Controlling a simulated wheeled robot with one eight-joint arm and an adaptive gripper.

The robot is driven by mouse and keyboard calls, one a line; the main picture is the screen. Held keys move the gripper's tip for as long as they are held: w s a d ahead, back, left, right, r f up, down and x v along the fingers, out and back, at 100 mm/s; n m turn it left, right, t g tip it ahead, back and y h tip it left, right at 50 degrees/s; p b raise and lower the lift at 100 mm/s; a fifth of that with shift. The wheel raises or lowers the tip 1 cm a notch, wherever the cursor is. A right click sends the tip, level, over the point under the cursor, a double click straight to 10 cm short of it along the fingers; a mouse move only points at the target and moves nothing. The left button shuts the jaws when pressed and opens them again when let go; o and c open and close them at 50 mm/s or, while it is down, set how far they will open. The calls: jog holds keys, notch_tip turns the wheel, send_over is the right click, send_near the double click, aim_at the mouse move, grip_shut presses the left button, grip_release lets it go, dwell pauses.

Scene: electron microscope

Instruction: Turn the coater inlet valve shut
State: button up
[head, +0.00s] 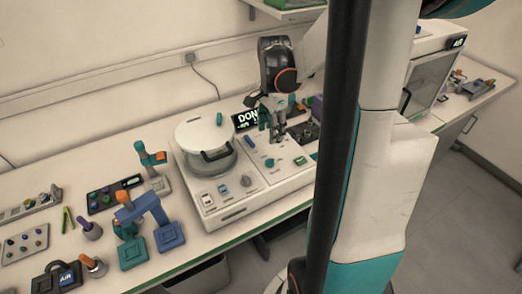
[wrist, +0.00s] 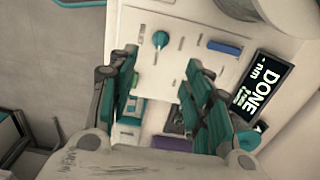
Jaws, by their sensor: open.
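The coater (head: 222,190) is the pale bench unit with a round lidded chamber (head: 207,150). Its control panel lies under my gripper (head: 271,128). In the wrist view a round teal knob (wrist: 160,40) stands on the panel, just beyond the gap between my fingertips (wrist: 162,60). It looks like the inlet valve, though no label is readable; a teal part (head: 269,163) shows on the panel in the head view. My gripper is open and empty, pointing down over the panel. No contact with the knob is visible.
A blue bar (wrist: 223,47) lies on the panel near the display (wrist: 262,90) reading DONE. A grey knob (head: 247,179) sits towards the panel's front. A blue stand (head: 145,207) and several tools crowd the bench at left. The gap between my fingers looks clear.

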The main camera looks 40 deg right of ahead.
aim_at(270, 159)
notch_tip(270, 159, down, 13)
jog(key=b, duration=0.4)
jog(key=shift+f+b, duration=0.1)
jog(key=shift+b, duration=0.2)
grip_shut()
